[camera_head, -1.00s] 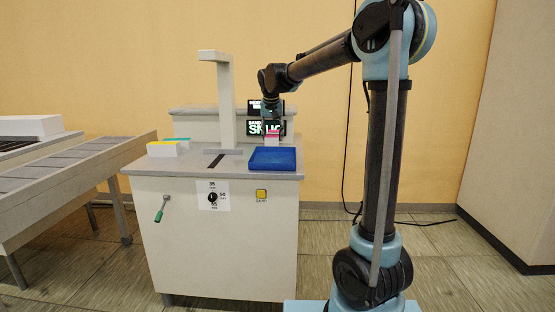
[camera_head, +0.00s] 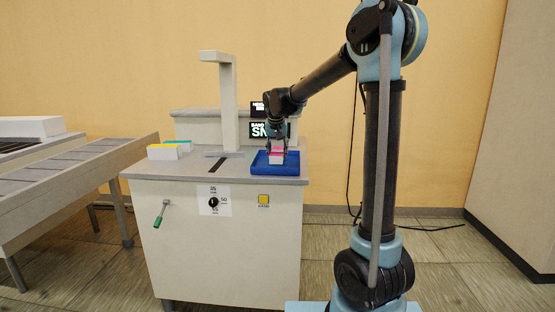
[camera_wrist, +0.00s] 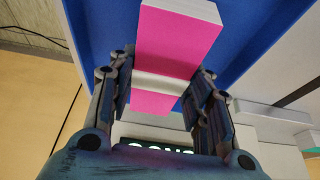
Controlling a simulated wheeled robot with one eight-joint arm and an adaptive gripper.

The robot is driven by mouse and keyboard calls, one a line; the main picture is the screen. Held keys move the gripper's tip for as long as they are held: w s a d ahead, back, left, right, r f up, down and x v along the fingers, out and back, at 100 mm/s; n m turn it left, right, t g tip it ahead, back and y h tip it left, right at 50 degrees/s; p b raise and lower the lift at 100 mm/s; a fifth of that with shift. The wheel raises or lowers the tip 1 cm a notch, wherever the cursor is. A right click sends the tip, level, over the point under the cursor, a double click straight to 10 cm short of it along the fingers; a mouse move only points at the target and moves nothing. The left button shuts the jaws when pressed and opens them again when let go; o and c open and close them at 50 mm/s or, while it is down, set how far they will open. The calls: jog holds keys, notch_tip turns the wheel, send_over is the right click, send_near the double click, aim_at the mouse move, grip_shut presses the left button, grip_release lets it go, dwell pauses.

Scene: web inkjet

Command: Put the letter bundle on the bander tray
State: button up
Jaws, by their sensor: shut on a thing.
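The letter bundle (camera_head: 277,156) is a small stack with a pink top and a pale band around its middle. It is at the blue bander tray (camera_head: 261,168) on the machine's top. My gripper (camera_head: 277,151) is shut on the bundle from above. In the wrist view the bundle (camera_wrist: 177,28) sits between my two dark fingers (camera_wrist: 160,90), with the blue tray (camera_wrist: 100,22) behind it. I cannot tell whether the bundle touches the tray floor.
A white upright post (camera_head: 228,105) stands left of the tray. White stacks with yellow and green tops (camera_head: 163,152) lie at the machine's left end. Dark screens (camera_head: 262,129) are behind the tray. A conveyor (camera_head: 75,165) is on the far left.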

jog(key=shift+f, duration=1.3)
jog(key=o, duration=1.2)
jog(key=v, duration=1.2)
jog(key=shift+s+d, duration=0.1)
jog(key=s+d+f+g, duration=0.1)
jog(key=s+d+f, duration=0.6)
jog(key=s+d, duration=0.55)
jog(key=s+d+f+g, duration=0.1)
jog(key=s+d+f, duration=0.7)
jog(key=s, duration=0.7)
jog(key=shift+n, duration=0.3)
jog(key=s+d+f, duration=0.1)
jog(key=s+f, duration=0.2)
jog(key=s+d+f, duration=0.1)
jog(key=s+f, duration=0.2)
jog(key=s+d+f, duration=0.2)
jog(key=s+f, duration=0.1)
jog(key=shift+s+d+f, duration=0.1)
jog(key=shift+s+f, duration=0.05)
jog(key=shift+s, duration=0.25)
